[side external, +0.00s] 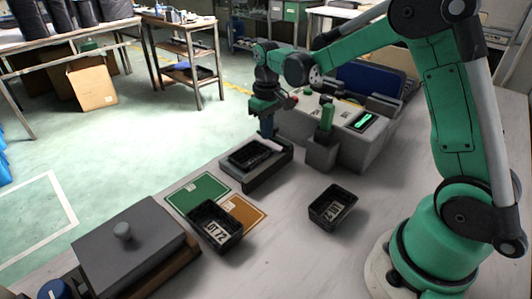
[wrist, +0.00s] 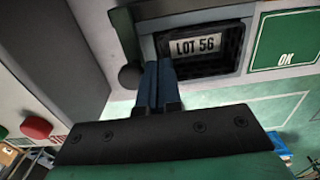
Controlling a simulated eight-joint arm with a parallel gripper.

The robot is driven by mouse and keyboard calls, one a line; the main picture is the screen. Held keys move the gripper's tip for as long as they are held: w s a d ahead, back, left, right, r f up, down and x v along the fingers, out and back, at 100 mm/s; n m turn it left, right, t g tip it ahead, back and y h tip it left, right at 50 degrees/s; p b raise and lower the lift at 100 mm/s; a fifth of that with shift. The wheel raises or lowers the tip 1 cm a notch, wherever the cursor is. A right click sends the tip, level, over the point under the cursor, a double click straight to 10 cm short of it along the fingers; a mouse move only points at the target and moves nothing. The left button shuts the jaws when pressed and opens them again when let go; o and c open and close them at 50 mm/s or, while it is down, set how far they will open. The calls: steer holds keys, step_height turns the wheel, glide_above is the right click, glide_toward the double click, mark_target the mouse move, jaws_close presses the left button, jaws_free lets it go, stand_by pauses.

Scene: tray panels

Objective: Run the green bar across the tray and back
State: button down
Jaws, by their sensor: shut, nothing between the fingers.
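A black tray (side external: 248,156) sits in a grey holder (side external: 262,176) near the middle of the side view. In the wrist view the tray (wrist: 232,32) carries a label reading LOT 56. My gripper (side external: 267,134) points down at the back edge of the holder, beside the tray. Its blue fingers (wrist: 158,70) are together and empty, and overlap the tray's near left corner in the wrist view. A green upright piece (side external: 327,117), possibly the green bar, stands in a grey socket (side external: 320,154) right of my gripper. It is apart from my gripper.
Two other black trays, one labelled 72 (side external: 215,232) and one to the right (side external: 333,209), lie on the table. A green mat (side external: 197,188) and an orange mat (side external: 244,212) lie nearby. A grey machine (side external: 350,148) stands behind the socket. A lidded grey box (side external: 128,248) is front left.

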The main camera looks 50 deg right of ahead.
steer(key=shift+a, duration=0.35)
step_height(320, 180, up, 7)
stand_by(0.6)
steer(key=s+a+t, duration=0.7)
steer(key=s, duration=0.4)
steer(key=shift+s+r, duration=0.3)
